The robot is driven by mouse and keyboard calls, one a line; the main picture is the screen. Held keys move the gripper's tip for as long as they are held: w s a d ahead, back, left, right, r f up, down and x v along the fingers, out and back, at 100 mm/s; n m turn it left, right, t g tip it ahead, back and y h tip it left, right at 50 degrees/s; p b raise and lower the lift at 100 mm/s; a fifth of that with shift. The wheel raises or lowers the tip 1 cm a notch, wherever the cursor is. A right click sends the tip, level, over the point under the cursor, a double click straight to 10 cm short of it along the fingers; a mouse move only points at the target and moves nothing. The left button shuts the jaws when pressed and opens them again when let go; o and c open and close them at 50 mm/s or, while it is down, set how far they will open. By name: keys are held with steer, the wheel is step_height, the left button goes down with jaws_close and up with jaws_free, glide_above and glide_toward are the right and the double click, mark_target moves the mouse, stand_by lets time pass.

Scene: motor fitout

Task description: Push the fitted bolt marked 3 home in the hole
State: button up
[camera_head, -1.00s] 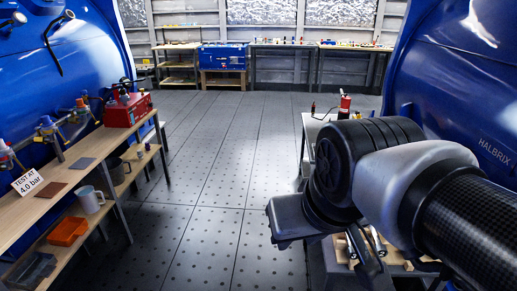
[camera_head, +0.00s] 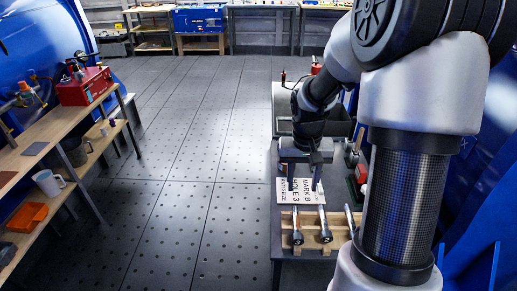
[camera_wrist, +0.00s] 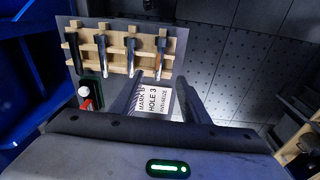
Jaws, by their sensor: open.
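My gripper (camera_head: 302,178) is open and empty, pointing down over the bench at the right. In the wrist view its two fingers (camera_wrist: 161,80) are spread apart over a white card (camera_wrist: 152,101) reading "MARK B HOLE 3". The card also shows in the head view (camera_head: 294,192). A wooden rack (camera_head: 310,238) stands in front of the gripper with several dark-headed bolts in it. In the wrist view the rack (camera_wrist: 117,58) holds bolts side by side, such as one bolt (camera_wrist: 131,52). I cannot read a 3 on any bolt, and cannot identify the hole.
A green block with a white and red top (camera_wrist: 87,94) lies beside the card. A wooden shelf (camera_head: 60,125) with a red box (camera_head: 83,86) stands at the left. The floor between is clear.

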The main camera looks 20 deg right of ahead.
glide_above(297, 231)
step_height(297, 231, down, 6)
steer(key=shift+g+y, duration=0.4)
steer(key=f+b, duration=0.1)
steer(key=f, duration=0.3)
steer(key=f+b, duration=0.1)
steer(key=f, duration=0.3)
steer(key=f+b, duration=0.1)
steer(key=f, duration=0.3)
steer(key=shift+s+d+f, duration=0.25)
steer(key=shift+s+f, duration=0.05)
steer(key=shift+s, duration=0.1)
steer(key=shift+w+a+f+b, duration=0.15)
steer(key=shift+f+b, duration=0.1)
steer(key=shift+f, duration=0.65)
steer(key=shift+w+f+b, duration=0.15)
steer(key=shift+f+b, duration=0.1)
steer(key=shift+f, duration=0.65)
steer(key=shift+w+a+f+b, duration=0.15)
steer(key=shift+f+b, duration=0.1)
steer(key=shift+f, duration=0.65)
steer(key=shift+d, duration=0.1)
jaws_close()
